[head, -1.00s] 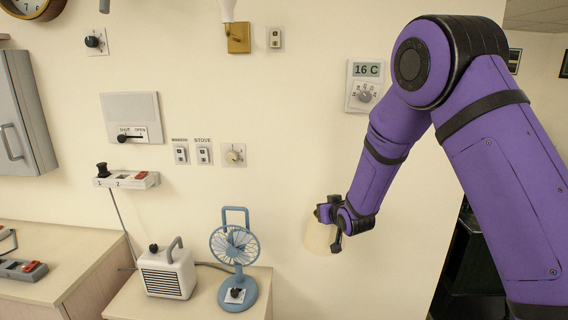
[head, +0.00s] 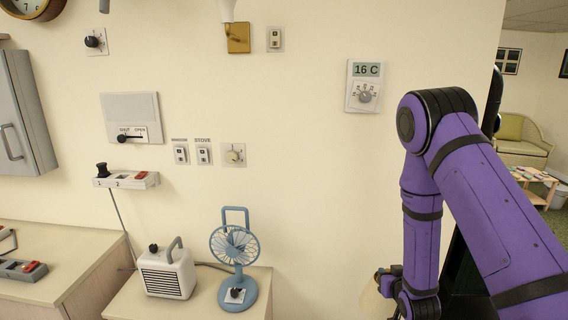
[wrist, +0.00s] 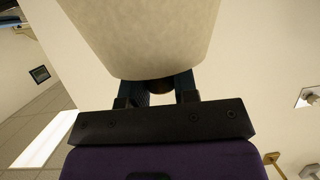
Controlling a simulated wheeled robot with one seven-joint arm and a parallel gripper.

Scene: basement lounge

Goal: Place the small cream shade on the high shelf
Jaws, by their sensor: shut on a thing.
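The small cream shade (wrist: 145,35) fills the top middle of the wrist view, held between the two fingers of my gripper (wrist: 160,88). In the head view the shade (head: 374,302) shows only in part at the bottom, left of my gripper (head: 388,283) and partly hidden by it. My gripper is shut on the shade and holds it in the air in front of the cream wall. I cannot make out the high shelf in any view.
A blue fan (head: 235,258) and a white heater (head: 167,272) stand on a low cabinet at the bottom. A thermostat (head: 364,86) is on the wall. A grey wall cabinet (head: 22,115) is at left. Beyond the wall's right edge are a sofa (head: 523,140) and a small table (head: 530,184).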

